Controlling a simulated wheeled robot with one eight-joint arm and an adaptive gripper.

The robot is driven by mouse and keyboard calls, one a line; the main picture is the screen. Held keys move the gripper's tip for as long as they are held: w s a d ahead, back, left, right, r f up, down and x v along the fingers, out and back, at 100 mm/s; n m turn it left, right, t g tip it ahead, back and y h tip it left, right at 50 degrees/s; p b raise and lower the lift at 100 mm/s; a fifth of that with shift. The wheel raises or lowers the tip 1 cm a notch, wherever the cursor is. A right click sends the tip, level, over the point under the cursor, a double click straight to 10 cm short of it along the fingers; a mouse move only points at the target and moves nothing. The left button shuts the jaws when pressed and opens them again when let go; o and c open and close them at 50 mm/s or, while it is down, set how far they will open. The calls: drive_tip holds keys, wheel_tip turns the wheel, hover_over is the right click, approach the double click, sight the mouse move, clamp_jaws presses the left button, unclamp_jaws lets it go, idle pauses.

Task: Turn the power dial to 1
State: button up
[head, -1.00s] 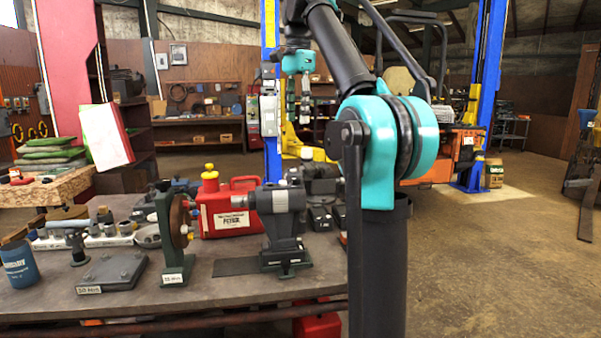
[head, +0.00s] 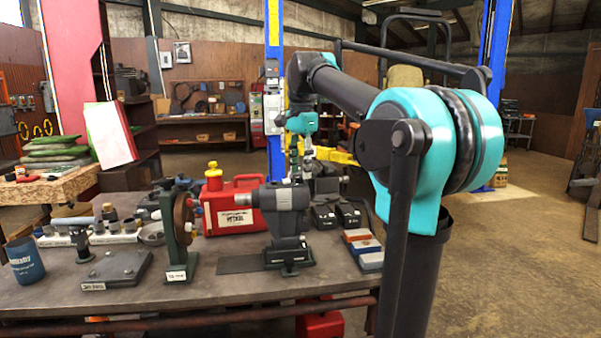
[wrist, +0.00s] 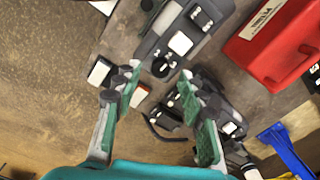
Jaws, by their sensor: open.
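My gripper (wrist: 159,82) is open and empty in the wrist view, its two green-padded fingers spread apart above the bench. In the head view my gripper (head: 297,152) hangs down behind the grey bench machine, near the blue lift post. A black round knob (wrist: 160,67) shows between and just beyond the fingertips in the wrist view, beside a grey unit (wrist: 178,25) with black and white parts. I cannot tell whether this knob is the power dial. No dial numbers are readable, and no dial is clear in the head view.
A red petrol can (head: 232,207) stands behind the grey bench machine (head: 287,225); the can also shows in the wrist view (wrist: 272,45). Coloured blocks (head: 362,250) lie at the bench's right end. A blue lift post (head: 273,140) rises behind. The floor at right is clear.

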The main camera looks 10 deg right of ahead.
drive_tip(key=shift+f, duration=0.8)
drive_tip(key=shift+c, duration=0.3)
clamp_jaws()
drive_tip(key=shift+n, duration=0.4)
drive_tip(key=n, duration=0.4)
drive_tip(key=shift+n, duration=0.3)
drive_tip(key=n, duration=0.4)
drive_tip(key=shift+w+n, duration=0.1)
drive_tip(key=shift+n, duration=0.2)
